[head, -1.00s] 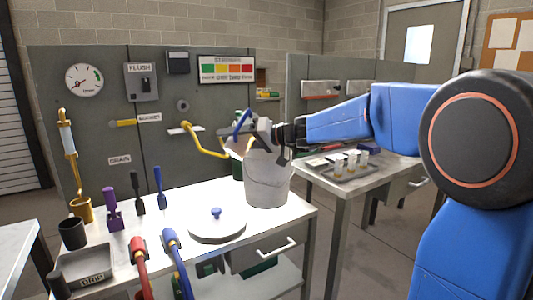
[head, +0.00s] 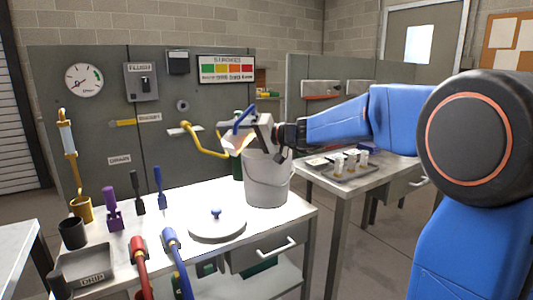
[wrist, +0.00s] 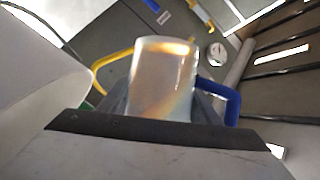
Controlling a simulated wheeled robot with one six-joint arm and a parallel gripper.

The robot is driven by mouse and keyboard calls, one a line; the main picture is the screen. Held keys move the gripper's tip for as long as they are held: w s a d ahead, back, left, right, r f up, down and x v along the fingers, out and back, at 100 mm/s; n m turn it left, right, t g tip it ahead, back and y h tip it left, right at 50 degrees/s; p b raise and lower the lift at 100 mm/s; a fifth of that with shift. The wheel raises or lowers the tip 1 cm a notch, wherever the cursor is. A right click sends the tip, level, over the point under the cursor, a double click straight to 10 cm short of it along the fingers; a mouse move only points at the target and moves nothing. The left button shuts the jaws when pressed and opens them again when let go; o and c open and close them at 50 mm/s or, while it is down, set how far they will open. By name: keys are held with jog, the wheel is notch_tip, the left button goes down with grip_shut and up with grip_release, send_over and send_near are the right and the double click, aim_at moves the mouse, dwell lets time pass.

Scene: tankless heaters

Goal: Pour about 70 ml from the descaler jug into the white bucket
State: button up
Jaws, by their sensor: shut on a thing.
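The descaler jug (head: 238,142) is a translucent vessel with a blue handle. My gripper (head: 256,135) is shut on it and holds it tilted above the back left rim of the white bucket (head: 267,184). In the wrist view the jug (wrist: 163,72) shows an amber tint inside, and its blue handle (wrist: 232,106) sticks out to the right. A pale curved surface at the left of that view looks like the bucket (wrist: 38,75). I cannot see the bucket's inside, the liquid level, or whether a stream is falling.
A round lid with a blue knob (head: 216,225) lies on the white table in front of the bucket. A green bottle (head: 238,168) stands close behind the bucket. A yellow pipe (head: 205,150) reaches from the panel nearby. A sample tray (head: 352,172) sits on the right table.

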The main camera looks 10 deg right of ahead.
jog(key=shift+m+y, duration=0.5)
jog(key=shift+m, duration=0.4)
dwell(2.1)
jog(key=shift+r+n+h, duration=0.1)
jog(key=shift+n+h, duration=0.3)
jog(key=shift+n, duration=0.3)
jog(key=shift+f+n+h, duration=0.25)
jog(key=shift+n+h, duration=0.05)
jog(key=shift+n, duration=0.4)
jog(key=shift+w+d+f+n, duration=0.15)
jog(key=shift+f+n, duration=0.25)
jog(key=shift+f, duration=0.2)
jog(key=shift+n+h, duration=0.7)
